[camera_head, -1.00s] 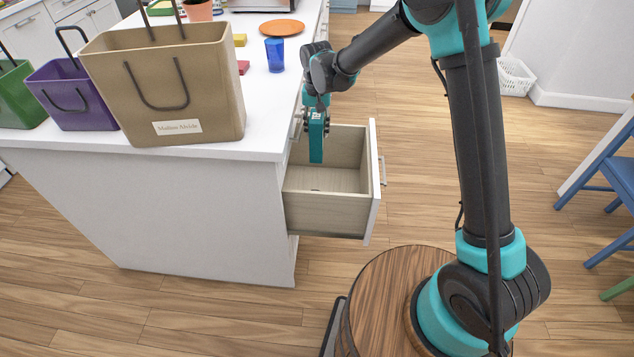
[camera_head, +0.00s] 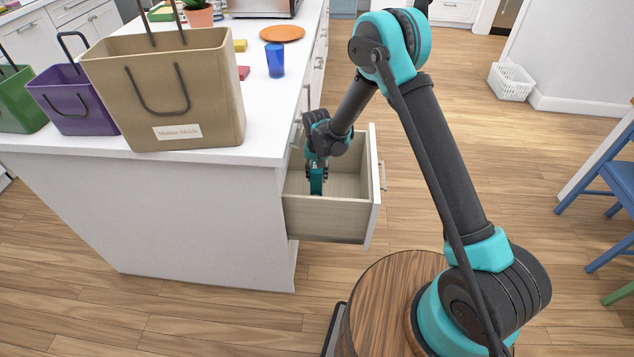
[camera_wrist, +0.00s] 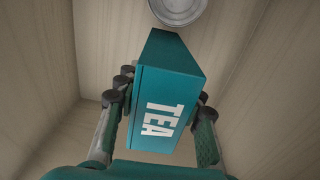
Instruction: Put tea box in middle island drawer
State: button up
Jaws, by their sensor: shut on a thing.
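The teal tea box (camera_wrist: 165,90), with white letters "TEA", is held between the fingers of my gripper (camera_wrist: 155,125). In the head view the tea box (camera_head: 317,183) hangs upright below my gripper (camera_head: 317,168), inside the open island drawer (camera_head: 325,218). The box's lower end is close to the drawer floor; I cannot tell whether it touches. My gripper is shut on the box's sides. The wrist view shows the pale wooden drawer walls around the box.
A round metal can (camera_wrist: 178,8) lies in the drawer beyond the box. On the white island top (camera_head: 215,158) stand a brown paper bag (camera_head: 170,95), a purple bag (camera_head: 70,100), a blue cup (camera_head: 275,58) and an orange plate (camera_head: 282,33).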

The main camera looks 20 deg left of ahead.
jog(key=shift+f, duration=1.8)
jog(key=o, duration=1.2)
jog(key=shift+f, duration=0.1)
jog(key=shift+o, duration=0.2)
notch_tip(320, 180, up, 12)
jog(key=shift+r, duration=0.15)
